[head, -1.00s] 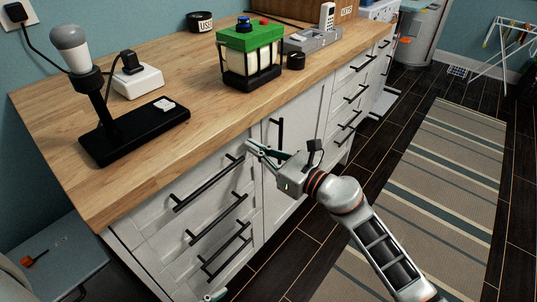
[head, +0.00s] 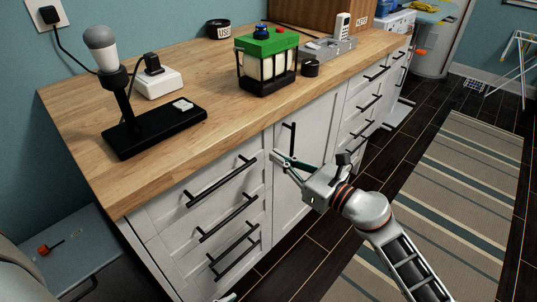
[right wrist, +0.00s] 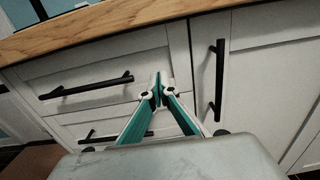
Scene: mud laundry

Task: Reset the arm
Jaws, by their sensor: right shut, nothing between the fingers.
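My right gripper (head: 276,157) is in front of the white cabinet (head: 297,200), below the worktop edge. Its arm comes up from the lower right in the head view. In the right wrist view its two teal-lined fingers (right wrist: 159,90) meet at the tips, with nothing between them. The tips point toward the cabinet front, between a drawer handle (right wrist: 86,87) on the left and an upright door handle (right wrist: 219,80) on the right. I cannot tell whether they touch the cabinet. Only a small pale part at the head view's bottom edge may belong to my left arm; its gripper does not show.
The wooden worktop (head: 180,150) bears a bulb lamp on a black base (head: 155,130), a white box (head: 158,82), a green-topped caddy (head: 266,62) and a grey tray (head: 328,48). A striped rug (head: 440,200) lies on the dark floor at the right.

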